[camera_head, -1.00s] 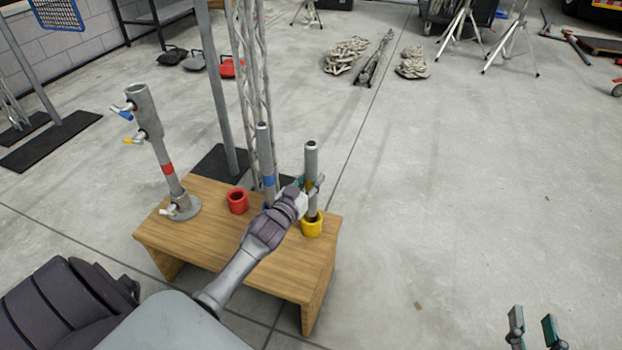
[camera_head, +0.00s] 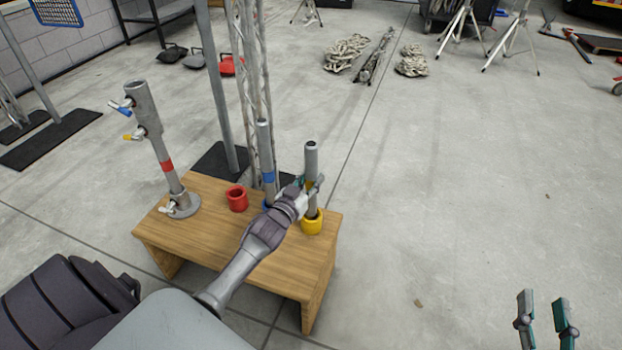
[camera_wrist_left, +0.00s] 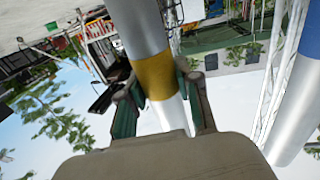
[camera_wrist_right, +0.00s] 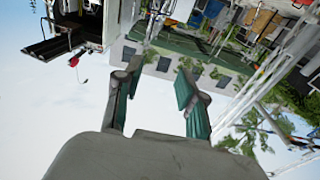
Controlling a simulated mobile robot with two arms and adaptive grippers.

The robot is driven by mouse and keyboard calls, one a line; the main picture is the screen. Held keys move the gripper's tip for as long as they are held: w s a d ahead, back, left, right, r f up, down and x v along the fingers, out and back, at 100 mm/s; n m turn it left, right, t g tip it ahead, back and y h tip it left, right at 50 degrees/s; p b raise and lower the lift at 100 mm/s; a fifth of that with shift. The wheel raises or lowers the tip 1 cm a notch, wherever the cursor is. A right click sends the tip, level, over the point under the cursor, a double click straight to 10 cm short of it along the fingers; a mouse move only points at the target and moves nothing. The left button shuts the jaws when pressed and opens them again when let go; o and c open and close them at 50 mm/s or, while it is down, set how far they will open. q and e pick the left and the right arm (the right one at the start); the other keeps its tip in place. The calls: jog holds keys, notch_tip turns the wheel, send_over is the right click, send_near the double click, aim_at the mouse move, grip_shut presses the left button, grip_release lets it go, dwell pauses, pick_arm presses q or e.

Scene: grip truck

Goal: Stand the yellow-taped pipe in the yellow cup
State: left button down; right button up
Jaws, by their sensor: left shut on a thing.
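The yellow-taped pipe (camera_head: 311,160) stands upright, with its lower end in the yellow cup (camera_head: 312,224) at the right end of the wooden bench. My left gripper (camera_head: 310,188) is shut on this pipe. In the left wrist view the fingers sit on both sides of the yellow tape (camera_wrist_left: 155,77). Whether the pipe rests on the cup's bottom is hidden. My right gripper (camera_head: 544,325) is open and empty, low at the right, away from the bench. In the right wrist view its fingers (camera_wrist_right: 157,98) are apart with nothing between them.
The bench (camera_head: 222,228) also holds a red cup (camera_head: 237,199) and a red-banded stand (camera_head: 160,150) with clamps. A blue-taped pipe (camera_head: 266,155) stands close left of my left gripper, its cup mostly hidden. A truss (camera_head: 250,80) rises behind. The floor right of the bench is clear.

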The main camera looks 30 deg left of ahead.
pick_arm(q)
jog(key=shift+f+b, duration=0.4)
jog(key=shift+f, duration=0.25)
pick_arm(e)
jog(key=shift+s+a+r+t+y, duration=0.15)
jog(key=shift+r+t, duration=0.45)
jog(key=shift+r, duration=0.3)
jog(key=shift+s+a+r+t+y, duration=0.15)
jog(key=shift+r+t, duration=0.45)
jog(key=shift+r, duration=0.3)
jog(key=shift+w+d+r, duration=0.1)
jog(key=shift+r, duration=0.05)
pick_arm(q)
jog(key=shift+f, duration=0.2)
pick_arm(e)
jog(key=shift+r, duration=0.1)
